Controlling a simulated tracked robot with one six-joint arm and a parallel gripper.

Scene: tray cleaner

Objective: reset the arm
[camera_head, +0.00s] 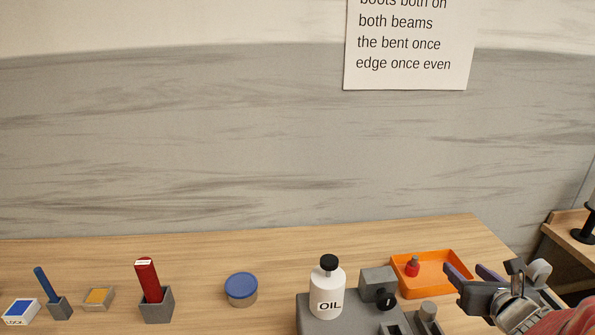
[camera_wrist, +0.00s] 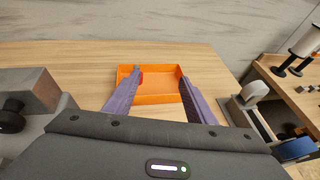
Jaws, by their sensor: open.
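My gripper (camera_head: 468,272) is at the right of the head view, its fingers apart, at the right end of the orange tray (camera_head: 405,293). In the wrist view my gripper (camera_wrist: 160,92) shows two purple fingers spread wide with nothing between them. The orange tray (camera_wrist: 155,99) lies on the table beyond the fingertips.
A white oil bottle (camera_head: 327,292) stands on a grey fixture (camera_head: 378,281) left of the tray. A blue-lidded tub (camera_head: 241,289), a red tube in a grey holder (camera_head: 157,306) and a blue stick in a holder (camera_head: 60,307) stand further left. A side table (camera_head: 568,240) is at the right.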

